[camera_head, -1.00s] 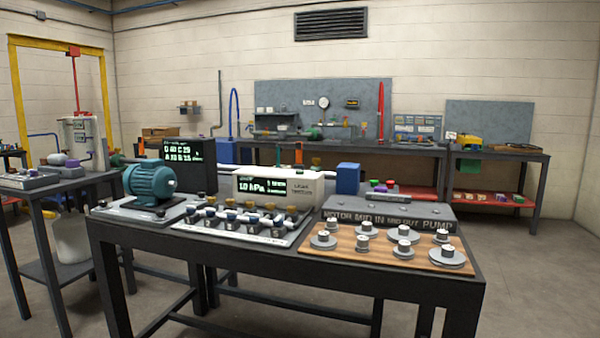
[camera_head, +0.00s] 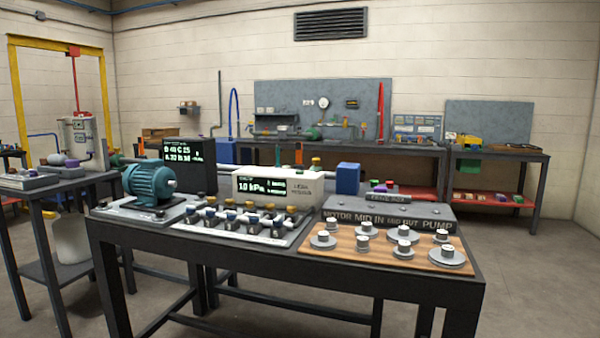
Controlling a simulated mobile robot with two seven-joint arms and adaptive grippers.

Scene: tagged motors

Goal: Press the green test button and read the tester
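A white tester box (camera_head: 278,187) stands at the back middle of the front table. Its dark display shows green text, with "1.0 kPa" large on the left and smaller lines too small to read. A small green button or post (camera_head: 278,156) sticks up behind the tester's top, with an orange one (camera_head: 299,155) to its right; I cannot tell whether either is the test button. A black screen (camera_head: 187,164) with green lines of text stands left of the tester, behind a teal motor (camera_head: 150,182) on a grey plate. Neither of my grippers is in view.
A valve board (camera_head: 243,222) with several blue and brass knobs lies before the tester. A wooden board (camera_head: 375,247) with several metal weights lies at right, before a grey labelled block (camera_head: 390,211). A blue box (camera_head: 348,178) stands behind. The table's front edge (camera_head: 280,272) is clear.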

